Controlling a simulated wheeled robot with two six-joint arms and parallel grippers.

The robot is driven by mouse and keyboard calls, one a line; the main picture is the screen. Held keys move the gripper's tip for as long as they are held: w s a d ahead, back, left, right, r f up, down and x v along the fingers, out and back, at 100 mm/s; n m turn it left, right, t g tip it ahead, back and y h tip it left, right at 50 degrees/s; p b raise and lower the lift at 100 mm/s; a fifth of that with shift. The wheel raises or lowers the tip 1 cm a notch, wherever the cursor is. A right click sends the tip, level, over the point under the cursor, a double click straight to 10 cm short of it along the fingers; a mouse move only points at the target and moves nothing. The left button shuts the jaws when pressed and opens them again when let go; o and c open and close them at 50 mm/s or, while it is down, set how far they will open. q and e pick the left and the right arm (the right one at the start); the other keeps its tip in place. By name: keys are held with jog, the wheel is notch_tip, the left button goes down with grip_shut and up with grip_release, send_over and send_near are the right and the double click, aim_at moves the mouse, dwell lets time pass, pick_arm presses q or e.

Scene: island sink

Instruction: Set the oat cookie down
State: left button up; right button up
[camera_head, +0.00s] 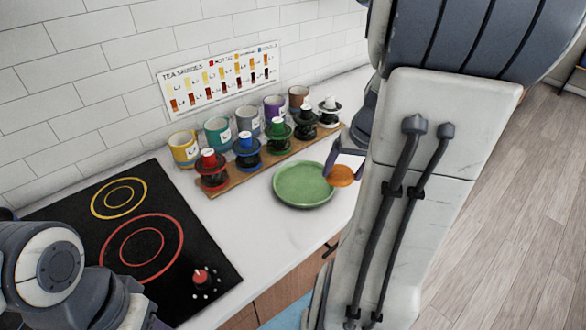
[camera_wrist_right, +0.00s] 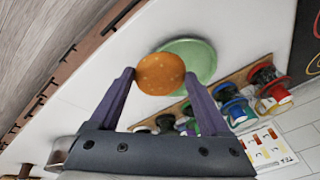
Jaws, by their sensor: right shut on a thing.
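The oat cookie (camera_head: 341,177) is a round orange-brown disc. My right gripper (camera_head: 345,167) is shut on it at the right edge of the green plate (camera_head: 300,186). In the right wrist view the cookie (camera_wrist_right: 160,74) sits between the two purple-grey fingertips (camera_wrist_right: 158,78). There it overlaps part of the green plate (camera_wrist_right: 197,58) behind it. Whether the cookie touches the plate cannot be told. Part of my left arm shows at the lower left in the head view, but its fingers are out of the picture.
A wooden board (camera_head: 225,188) behind the plate holds several coloured-knob stands, with mugs (camera_head: 184,148) behind. A black cooktop (camera_head: 135,232) is at left. A tea-shades chart (camera_head: 220,80) is at the wall. White counter between cooktop and plate is bare.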

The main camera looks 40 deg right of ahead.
jog(key=shift+w, duration=0.3)
jog(key=p, duration=0.2)
send_over(304, 184)
jog(key=s, duration=0.1)
notch_tip(304, 184, down, 6)
jog(key=shift+s+f, duration=0.15)
jog(key=shift+f, duration=0.35)
notch_tip(304, 184, down, 4)
jog(key=shift+r+b, duration=0.1)
jog(key=shift+b, duration=0.3)
jog(key=o, duration=1.2)
